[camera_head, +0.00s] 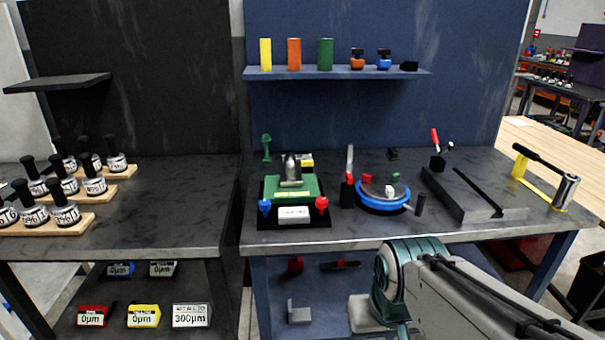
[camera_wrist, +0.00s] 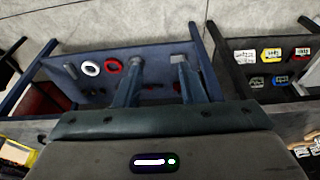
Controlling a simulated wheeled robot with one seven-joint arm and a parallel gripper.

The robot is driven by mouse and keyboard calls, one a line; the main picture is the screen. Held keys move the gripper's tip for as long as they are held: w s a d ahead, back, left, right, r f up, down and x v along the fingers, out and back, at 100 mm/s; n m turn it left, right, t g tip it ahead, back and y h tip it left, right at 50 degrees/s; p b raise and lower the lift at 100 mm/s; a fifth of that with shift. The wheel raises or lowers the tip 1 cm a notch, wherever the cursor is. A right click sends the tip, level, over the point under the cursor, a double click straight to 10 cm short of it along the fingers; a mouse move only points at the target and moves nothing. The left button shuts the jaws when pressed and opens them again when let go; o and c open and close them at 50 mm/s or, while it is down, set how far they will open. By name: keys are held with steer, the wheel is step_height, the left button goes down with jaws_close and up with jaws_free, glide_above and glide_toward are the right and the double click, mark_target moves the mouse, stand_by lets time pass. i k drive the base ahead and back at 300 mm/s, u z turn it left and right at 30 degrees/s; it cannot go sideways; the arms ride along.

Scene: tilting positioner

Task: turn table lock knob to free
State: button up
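A round blue-rimmed table (camera_head: 372,208) sits on the dark bench in the head view, with small red, white and green parts on top and a dark handle (camera_head: 420,204) at its right. Left of it stands a green-topped fixture (camera_head: 283,187) on a black base, with a blue knob (camera_head: 265,206) and a red knob (camera_head: 322,203) at its front corners. I cannot tell which part is the table lock knob or how it is turned. My gripper (camera_wrist: 159,65) shows in the wrist view with its fingers apart and nothing between them, away from these fixtures.
The bench (camera_head: 340,238) has a free front edge. A grey plate (camera_head: 465,195) and a black-handled tool (camera_head: 540,160) are at the right. A blue shelf (camera_head: 340,74) holds coloured cylinders above. Black-knobbed weights on wooden boards (camera_head: 50,222) stand at the left.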

mark_target(306, 164)
steer(key=u, duration=0.05)
steer(key=i, duration=1.6)
steer(key=z, duration=0.05)
